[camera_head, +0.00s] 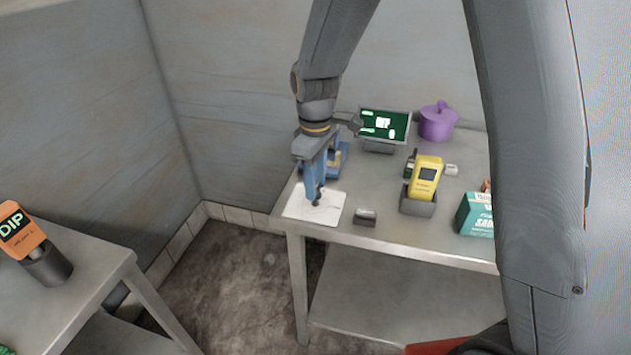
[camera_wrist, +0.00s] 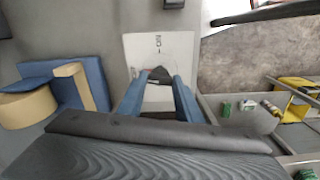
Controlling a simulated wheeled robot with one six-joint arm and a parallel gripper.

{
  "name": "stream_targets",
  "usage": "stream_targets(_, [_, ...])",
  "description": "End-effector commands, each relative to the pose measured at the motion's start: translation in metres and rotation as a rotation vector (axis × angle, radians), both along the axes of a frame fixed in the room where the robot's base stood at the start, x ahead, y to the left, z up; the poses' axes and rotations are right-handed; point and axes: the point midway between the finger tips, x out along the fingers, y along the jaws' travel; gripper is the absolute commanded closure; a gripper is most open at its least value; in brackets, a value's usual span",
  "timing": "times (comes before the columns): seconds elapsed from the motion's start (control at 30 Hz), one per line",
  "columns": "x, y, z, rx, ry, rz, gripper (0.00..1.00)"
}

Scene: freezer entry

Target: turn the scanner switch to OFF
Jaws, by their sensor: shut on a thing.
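The scanner switch is a dark knob (camera_wrist: 157,74) on a white plate (camera_head: 327,208) that lies at the near left corner of the metal table. The plate also shows in the wrist view (camera_wrist: 178,50), with small dark lettering and a mark beyond the knob. The lettering looks like ON, seen sideways. My gripper (camera_head: 315,197) points down over the plate, and its blue fingers are shut on the knob, one on each side in the wrist view (camera_wrist: 157,82). The fingers hide part of the knob, so I cannot tell its exact setting.
A blue and tan object (camera_wrist: 68,88) stands close beside the plate. A small dark block (camera_head: 365,217), a yellow scanner (camera_head: 427,176) in a grey holder, a screen (camera_head: 384,124), a purple pot (camera_head: 438,121) and a teal box (camera_head: 475,214) stand on the table. Floor lies beyond its edge.

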Motion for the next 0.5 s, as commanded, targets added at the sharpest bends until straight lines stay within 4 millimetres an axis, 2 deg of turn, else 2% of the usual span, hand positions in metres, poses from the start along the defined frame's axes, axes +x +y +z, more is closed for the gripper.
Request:
stream_targets(0.2, [0.0019,0.0008,0.0019,0.002,-0.005,0.120,0.91])
stream_targets(0.5, [0.0021,0.0010,0.0019,0.002,-0.005,0.195,0.91])
